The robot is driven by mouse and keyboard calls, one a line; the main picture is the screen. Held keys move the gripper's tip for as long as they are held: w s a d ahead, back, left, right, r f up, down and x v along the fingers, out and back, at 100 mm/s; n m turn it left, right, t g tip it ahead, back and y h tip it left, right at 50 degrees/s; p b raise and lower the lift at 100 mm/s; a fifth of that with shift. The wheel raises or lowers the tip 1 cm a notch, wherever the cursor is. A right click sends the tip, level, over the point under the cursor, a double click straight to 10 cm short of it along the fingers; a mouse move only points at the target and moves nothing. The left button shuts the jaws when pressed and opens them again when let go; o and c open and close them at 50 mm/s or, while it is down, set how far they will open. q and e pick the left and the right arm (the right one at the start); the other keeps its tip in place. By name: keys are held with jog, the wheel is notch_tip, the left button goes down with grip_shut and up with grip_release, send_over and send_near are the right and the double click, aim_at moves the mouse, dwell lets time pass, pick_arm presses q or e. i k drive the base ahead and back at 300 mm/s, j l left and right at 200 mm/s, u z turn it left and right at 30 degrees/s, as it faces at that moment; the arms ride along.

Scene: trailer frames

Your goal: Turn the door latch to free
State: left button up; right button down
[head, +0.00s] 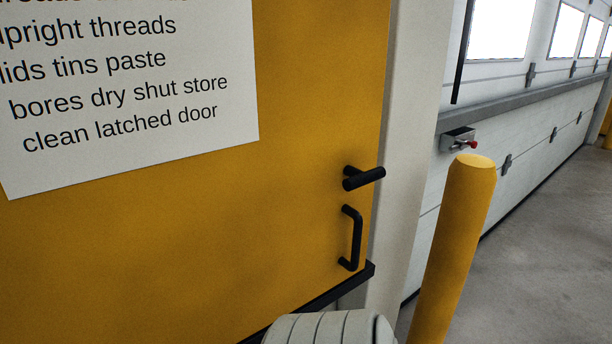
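The yellow door (250,210) fills the left and middle of the head view. Its latch (364,178) is a short black bar near the door's right edge. The bar lies near level, its right end tilted slightly up and reaching past the door's edge toward the pale frame. A black pull handle (355,238) stands upright just below the latch. Neither of my grippers is in view. A pale, ribbed rounded part (330,328) shows at the bottom edge, below the door handle.
A white printed sign (130,120) is on the door. A black bar (325,298) runs along the door's lower part. A pale post (412,140) borders the door. A yellow bollard (458,240) stands to the right, before a white sectional door (540,140). Grey floor (550,260) is clear beyond.

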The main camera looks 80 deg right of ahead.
aim_at(357, 178)
jog(key=z, duration=2.85)
